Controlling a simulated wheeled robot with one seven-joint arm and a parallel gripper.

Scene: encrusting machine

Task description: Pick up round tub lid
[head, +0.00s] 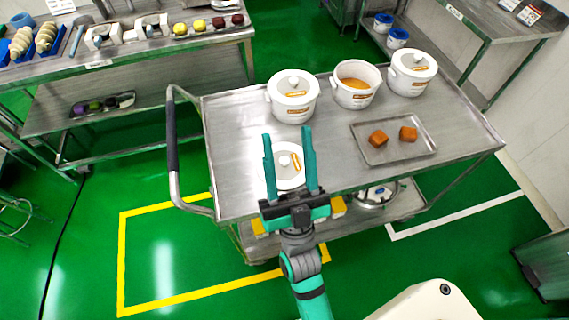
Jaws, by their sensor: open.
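A round white tub lid (286,178) with a knob and an orange label lies at the left front of the metal cart's top. My gripper (289,148) is open. In the picture its two teal fingers lie on either side of the lid, over its edges. I cannot tell how high the fingers are above the lid, or whether they touch it. An open white tub (355,85) with orange-brown contents stands at the back of the cart. Lidded white tubs stand to its left (293,103) and right (411,78).
A metal tray (420,149) with two brown blocks lies to the right of the lid. The cart (225,150) has a rail handle (172,150) on its left. A long work table (130,50) stands behind left. The cart top left of the lid is clear.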

